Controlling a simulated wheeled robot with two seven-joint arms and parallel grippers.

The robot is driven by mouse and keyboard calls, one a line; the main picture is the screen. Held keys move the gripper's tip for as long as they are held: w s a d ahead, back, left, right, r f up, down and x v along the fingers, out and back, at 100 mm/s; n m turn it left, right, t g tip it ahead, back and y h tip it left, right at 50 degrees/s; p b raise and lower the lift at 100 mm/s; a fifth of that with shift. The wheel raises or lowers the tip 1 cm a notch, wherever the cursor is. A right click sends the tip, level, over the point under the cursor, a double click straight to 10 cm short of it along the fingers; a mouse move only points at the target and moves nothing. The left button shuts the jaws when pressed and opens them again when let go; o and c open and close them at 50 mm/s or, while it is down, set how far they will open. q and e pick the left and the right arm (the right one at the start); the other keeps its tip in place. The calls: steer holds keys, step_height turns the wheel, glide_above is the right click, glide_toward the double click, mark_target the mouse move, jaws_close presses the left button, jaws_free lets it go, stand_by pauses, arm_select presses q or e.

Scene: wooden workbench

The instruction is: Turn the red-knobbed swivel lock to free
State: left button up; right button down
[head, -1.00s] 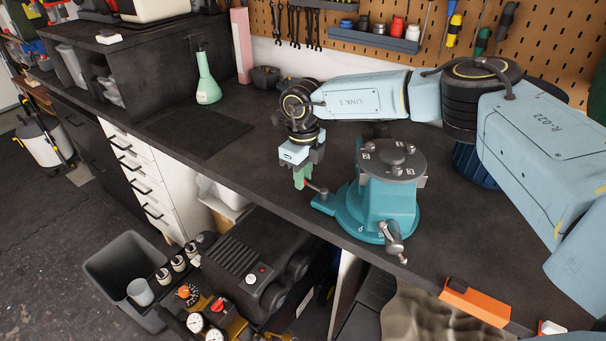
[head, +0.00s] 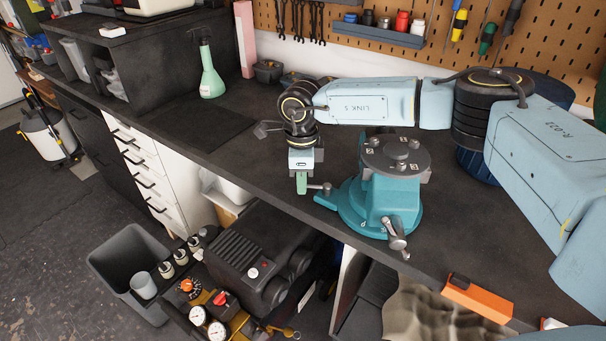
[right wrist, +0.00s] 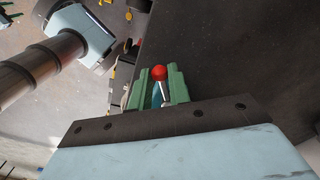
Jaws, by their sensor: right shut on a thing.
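The teal bench vise (head: 388,200) stands on its round swivel base near the bench's front edge. A short metal lock lever (head: 321,187) sticks out at the base's left side. My right gripper (head: 302,184) points down at the lever's outer end, and its green fingers hide the knob in the head view. In the right wrist view the red knob (right wrist: 159,73) and its metal stem sit between the green fingers of my right gripper (right wrist: 157,86). The gripper is shut on the lever's knob end. My left gripper is not in view.
A metal handle (head: 396,236) hangs at the vise's front. An orange block (head: 477,298) lies at the bench edge to the right. A green bottle (head: 210,72) stands farther back.

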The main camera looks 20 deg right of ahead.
steer(key=n, duration=0.1)
steer(key=s+n, duration=0.1)
steer(key=n, duration=0.1)
steer(key=shift+s+a+b, duration=0.2)
steer(key=shift+a+b, duration=0.05)
steer(key=shift+b, duration=0.05)
steer(key=s+n, duration=0.1)
steer(key=n, duration=0.1)
steer(key=shift+s+n+b, duration=0.15)
steer(key=shift+n+b, duration=0.15)
steer(key=shift+b, duration=0.1)
steer(key=s+n+b, duration=0.1)
steer(key=n, duration=0.1)
steer(key=shift+s+n, duration=0.15)
steer(key=shift+n, duration=0.15)
steer(key=shift+s+d+n+b, duration=0.2)
steer(key=shift+s+n+b, duration=0.15)
steer(key=shift+n, duration=0.45)
steer(key=shift+s+d+n+b, duration=0.15)
steer(key=shift+s+n+b, duration=0.2)
steer(key=shift+n, duration=0.45)
steer(key=c, duration=1.3)
jaws_free()
steer(key=shift+s, duration=0.1)
step_height(320, 180, up, 14)
steer(key=shift+f, duration=0.25)
